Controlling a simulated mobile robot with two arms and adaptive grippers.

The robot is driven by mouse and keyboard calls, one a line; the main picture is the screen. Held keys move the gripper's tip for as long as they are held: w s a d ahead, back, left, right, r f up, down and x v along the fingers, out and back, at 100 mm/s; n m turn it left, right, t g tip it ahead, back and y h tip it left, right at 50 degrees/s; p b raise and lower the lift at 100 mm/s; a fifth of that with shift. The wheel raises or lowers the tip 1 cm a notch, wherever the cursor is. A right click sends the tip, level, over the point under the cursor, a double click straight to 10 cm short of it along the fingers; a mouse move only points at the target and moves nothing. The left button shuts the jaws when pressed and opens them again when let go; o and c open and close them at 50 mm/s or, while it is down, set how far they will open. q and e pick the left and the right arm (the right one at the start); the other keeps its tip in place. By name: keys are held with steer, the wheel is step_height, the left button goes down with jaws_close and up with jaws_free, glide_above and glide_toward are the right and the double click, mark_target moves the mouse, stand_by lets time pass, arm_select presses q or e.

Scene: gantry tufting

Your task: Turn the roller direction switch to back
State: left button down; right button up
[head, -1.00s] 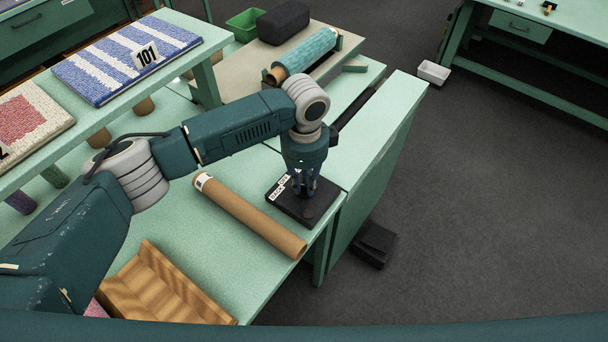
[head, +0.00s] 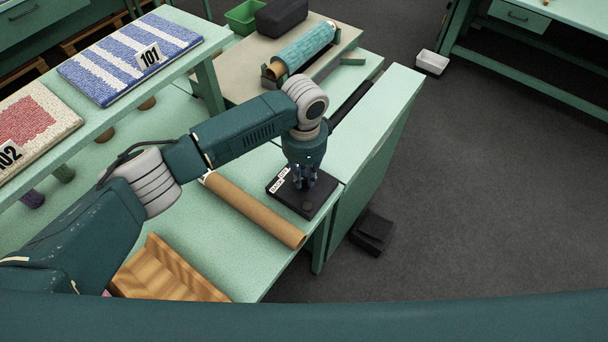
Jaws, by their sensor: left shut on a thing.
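The roller direction switch is a black box (head: 312,208) with a white label (head: 280,180), lying near the front right corner of the green table. My left gripper (head: 305,186) points straight down onto the box and is shut on the switch knob, which its fingers mostly hide. The lettering on the label is too small to read with certainty, and I cannot tell which way the knob points. My right gripper is not in view.
A cardboard tube (head: 255,211) lies just left of the box. A wavy wooden tray (head: 165,272) is at the front left. A raised shelf (head: 118,112) holds tufted samples. A teal roll (head: 305,48) lies on a board behind. Open floor is to the right.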

mark_target(305, 180)
arm_select(q)
steer(key=shift+w+d+r, duration=0.1)
steer(key=shift+r, duration=0.05)
steer(key=c, duration=1.6)
jaws_free()
steer(key=shift+c, duration=0.2)
step_height(305, 180, up, 12)
